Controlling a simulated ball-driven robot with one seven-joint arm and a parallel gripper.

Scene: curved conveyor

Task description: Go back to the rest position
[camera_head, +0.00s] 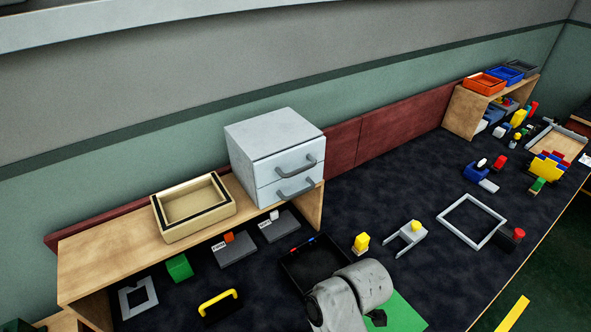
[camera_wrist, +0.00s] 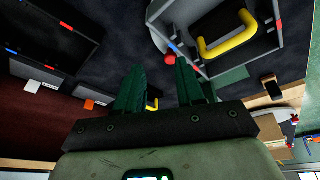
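My gripper shows in the wrist view (camera_wrist: 158,85). Its two green fingers stand apart, with nothing held between them, so it is open and empty. In the head view my grey arm is at the bottom centre, over the dark work table (camera_head: 390,160). The gripper's fingers cannot be made out there. In the wrist view a grey open box with a yellow handle (camera_wrist: 228,38) lies beyond the fingertips, at the upper right. A small red round piece (camera_wrist: 170,59) appears close to the fingertips; whether it touches them I cannot tell.
Near my arm are a dark tray (camera_head: 293,270), a green sheet (camera_head: 402,318) and a grey fork-shaped holder (camera_head: 408,240). A wooden shelf (camera_head: 110,245) carries a grey drawer cabinet (camera_head: 270,150) and a beige box (camera_head: 170,232). A grey square frame (camera_head: 452,207) lies to the right.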

